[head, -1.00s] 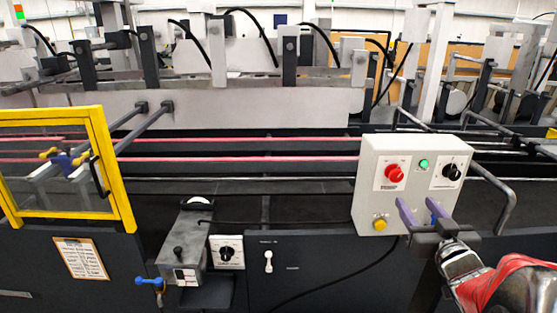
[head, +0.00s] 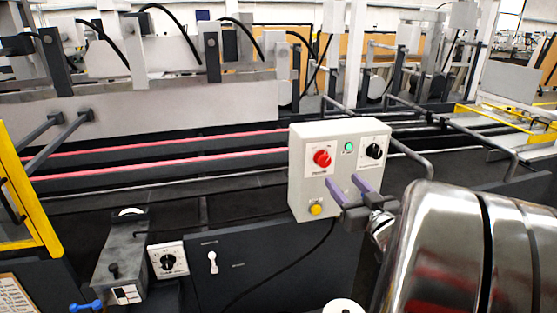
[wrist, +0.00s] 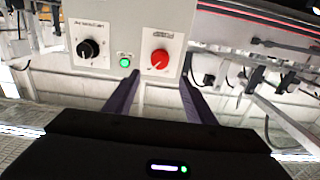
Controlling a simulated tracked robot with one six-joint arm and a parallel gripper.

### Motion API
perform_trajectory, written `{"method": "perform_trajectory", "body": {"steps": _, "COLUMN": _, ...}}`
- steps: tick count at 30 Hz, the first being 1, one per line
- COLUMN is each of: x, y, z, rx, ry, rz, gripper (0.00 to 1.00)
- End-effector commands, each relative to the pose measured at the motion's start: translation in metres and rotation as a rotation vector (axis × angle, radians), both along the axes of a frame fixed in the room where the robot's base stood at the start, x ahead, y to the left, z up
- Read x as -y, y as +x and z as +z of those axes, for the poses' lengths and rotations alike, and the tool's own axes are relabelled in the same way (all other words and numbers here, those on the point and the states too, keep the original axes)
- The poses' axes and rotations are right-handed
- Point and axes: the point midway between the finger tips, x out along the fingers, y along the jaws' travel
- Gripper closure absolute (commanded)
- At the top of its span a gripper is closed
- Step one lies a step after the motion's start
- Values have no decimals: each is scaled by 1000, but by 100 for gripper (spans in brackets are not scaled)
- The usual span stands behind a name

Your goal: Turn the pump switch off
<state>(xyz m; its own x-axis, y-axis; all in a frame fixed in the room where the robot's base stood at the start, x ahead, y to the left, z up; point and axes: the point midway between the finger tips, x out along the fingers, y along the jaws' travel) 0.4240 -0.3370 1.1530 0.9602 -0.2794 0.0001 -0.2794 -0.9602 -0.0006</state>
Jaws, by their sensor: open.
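The light grey control box (head: 299,165) carries a red rotary knob (head: 322,158), a green lamp (head: 348,146), a black rotary knob (head: 373,151) and a yellow button (head: 316,208). The wrist view shows the red knob (wrist: 160,59), lit green lamp (wrist: 125,62) and black knob (wrist: 88,49) upside down. Their labels are too small to read surely, so I cannot tell which is the pump switch. My gripper (head: 343,180) is open and empty, its purple fingers before the box's lower part. In the wrist view my gripper (wrist: 159,78) points towards the red knob, apart from it.
A plate with a black dial (head: 168,262) and a white toggle (head: 212,262) are on the dark cabinet at lower left. A yellow-framed guard (head: 40,215) stands at far left. Bent grey rails (head: 410,155) pass right of the box. Red belts run behind it.

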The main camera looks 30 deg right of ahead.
Motion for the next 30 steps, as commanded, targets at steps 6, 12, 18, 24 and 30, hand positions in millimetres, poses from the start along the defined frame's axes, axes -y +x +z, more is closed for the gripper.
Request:
{"method": "perform_trajectory", "body": {"steps": 6, "x": 9, "y": 33, "z": 0, "rx": -1, "ry": 1, "rz": 2, "gripper": 50}}
{"method": "perform_trajectory", "body": {"steps": 12, "x": 18, "y": 62, "z": -1, "rx": -1, "ry": 0, "rz": 1, "gripper": 50}}
{"method": "perform_trajectory", "body": {"steps": 18, "x": 27, "y": 89, "z": 0, "rx": 0, "ry": 0, "rz": 0, "gripper": 50}}
{"method": "perform_trajectory", "body": {"steps": 24, "x": 31, "y": 102, "z": 0, "rx": -1, "ry": -1, "rz": -2, "gripper": 50}}
{"method": "perform_trajectory", "body": {"steps": 30, "x": 32, "y": 103, "z": 0, "rx": 0, "ry": -1, "rz": -3, "gripper": 50}}
